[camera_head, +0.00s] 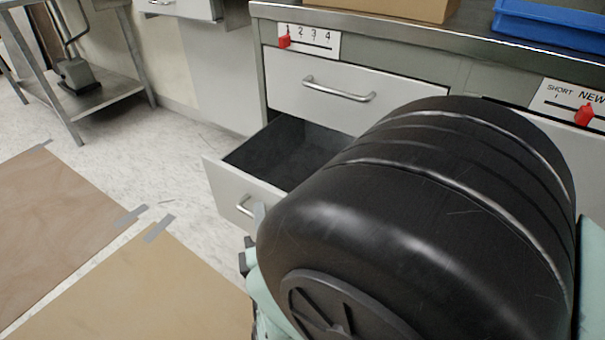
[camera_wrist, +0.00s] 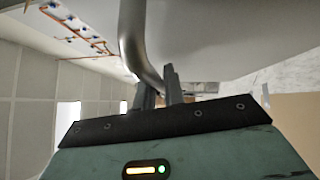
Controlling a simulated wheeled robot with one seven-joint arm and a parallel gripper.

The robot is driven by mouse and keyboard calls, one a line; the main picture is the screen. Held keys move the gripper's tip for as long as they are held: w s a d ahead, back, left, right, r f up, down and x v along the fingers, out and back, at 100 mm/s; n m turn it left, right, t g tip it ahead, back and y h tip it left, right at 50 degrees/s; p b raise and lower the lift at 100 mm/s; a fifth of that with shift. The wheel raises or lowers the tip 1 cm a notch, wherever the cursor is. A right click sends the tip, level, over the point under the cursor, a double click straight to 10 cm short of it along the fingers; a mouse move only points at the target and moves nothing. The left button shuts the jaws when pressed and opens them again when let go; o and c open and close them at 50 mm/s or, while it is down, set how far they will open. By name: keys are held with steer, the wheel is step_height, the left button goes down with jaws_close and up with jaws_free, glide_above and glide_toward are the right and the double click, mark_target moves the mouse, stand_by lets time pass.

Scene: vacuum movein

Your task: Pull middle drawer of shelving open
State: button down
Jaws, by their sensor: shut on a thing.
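The grey shelving (camera_head: 355,30) has a closed upper drawer (camera_head: 400,92) with a bar handle. Directly below it, the middle drawer (camera_head: 232,190) stands partly open and shows an empty dark interior where visible. Its metal handle (camera_head: 245,207) is on the front, partly hidden by my arm. In the wrist view, the handle (camera_wrist: 133,35) curves down to my gripper (camera_wrist: 158,82), whose two grey fingers are shut on it near its bend. The pale drawer front (camera_wrist: 215,35) is close beside the fingers. My arm hides the right part of the drawer in the head view.
A blue bin (camera_head: 545,25) and a cardboard box (camera_head: 400,8) stand on the counter. Red sliders sit on the label plates (camera_head: 310,40) (camera_head: 570,100). A metal table (camera_head: 100,95) stands at the back left. Brown taped sheets (camera_head: 65,220) lie on the floor, left of the drawer.

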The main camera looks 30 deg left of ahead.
steer(key=shift+s+a+p, duration=0.1)
steer(key=shift+s+p, duration=0.2)
steer(key=shift+s, duration=1.45)
steer(key=c, duration=1.8)
jaws_free()
steer(key=p+v, duration=0.3)
steer(key=v, duration=0.9)
